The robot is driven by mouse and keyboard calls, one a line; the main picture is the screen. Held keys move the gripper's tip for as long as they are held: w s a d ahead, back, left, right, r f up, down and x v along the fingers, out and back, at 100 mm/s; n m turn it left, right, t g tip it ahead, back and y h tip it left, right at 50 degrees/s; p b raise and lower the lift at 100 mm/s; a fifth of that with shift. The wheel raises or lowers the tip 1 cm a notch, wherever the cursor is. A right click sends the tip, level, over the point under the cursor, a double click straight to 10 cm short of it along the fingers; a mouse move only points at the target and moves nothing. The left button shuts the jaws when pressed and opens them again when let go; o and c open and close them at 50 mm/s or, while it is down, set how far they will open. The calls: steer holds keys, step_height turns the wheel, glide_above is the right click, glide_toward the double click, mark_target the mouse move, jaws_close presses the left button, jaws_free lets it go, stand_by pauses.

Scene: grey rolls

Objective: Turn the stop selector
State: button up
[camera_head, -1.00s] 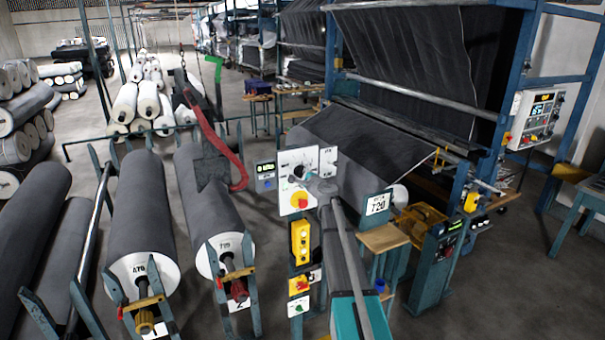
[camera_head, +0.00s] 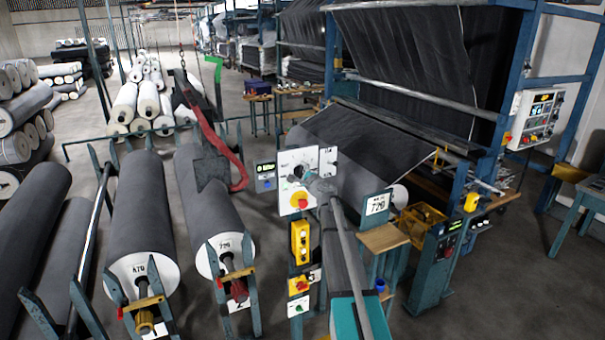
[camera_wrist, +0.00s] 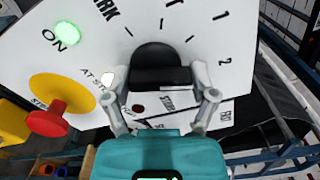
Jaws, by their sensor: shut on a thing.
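The selector (camera_wrist: 158,55) is a black knob with a rounded top and a bar grip, on a white panel (camera_wrist: 100,22) with printed tick marks and numbers around it. In the wrist view my gripper (camera_wrist: 160,80) has a finger on each side of the bar and is shut on it. In the head view the panel (camera_head: 289,158) stands on a post in the middle, and my gripper (camera_head: 308,177) reaches its face from the lower right. The knob is mostly hidden there. I cannot tell which mark the knob points at.
A red stop button (camera_wrist: 48,118) on a yellow disc sits left of the knob, close to my left finger. A lit green ON lamp (camera_wrist: 67,34) is above it. A yellow button box (camera_head: 300,241) hangs below the panel.

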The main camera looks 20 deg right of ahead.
steer(key=shift+n, duration=0.4)
steer(key=n, duration=0.7)
steer(key=shift+a, duration=0.15)
steer(key=n, duration=0.4)
steer(key=shift+a+f, duration=0.1)
steer(key=n, duration=0.4)
steer(key=shift+s, duration=0.1)
steer(key=o, duration=1)
steer(key=shift+o, duration=0.2)
